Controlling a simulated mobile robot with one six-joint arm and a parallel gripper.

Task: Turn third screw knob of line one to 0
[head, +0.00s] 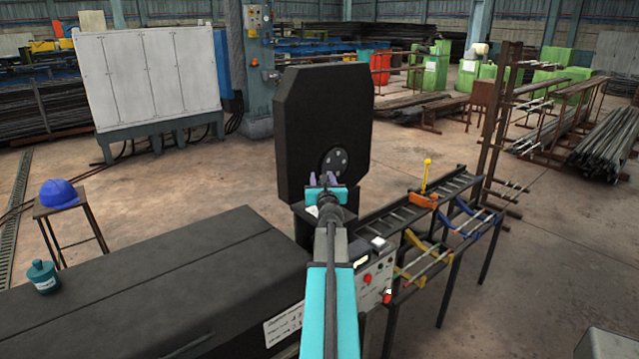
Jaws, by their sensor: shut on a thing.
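My gripper (327,181) reaches away from me, with its purple fingers pointing at the lower part of a large upright black plate (310,115). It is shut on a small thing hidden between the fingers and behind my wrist. I cannot make out that thing or tell which knob it may be. A round dark disc with pale dots (334,162) sits on the plate just above and behind the fingertips. The line of screw knobs and any number marks cannot be made out; my arm covers part of the machine below the plate.
A long black machine cover (150,290) fills the lower left. A control panel with red buttons (372,283) stands close right of my arm. A roller rack (430,205) with a yellow-topped lever (426,177) extends right. A stool (70,218) bears a blue helmet (58,193).

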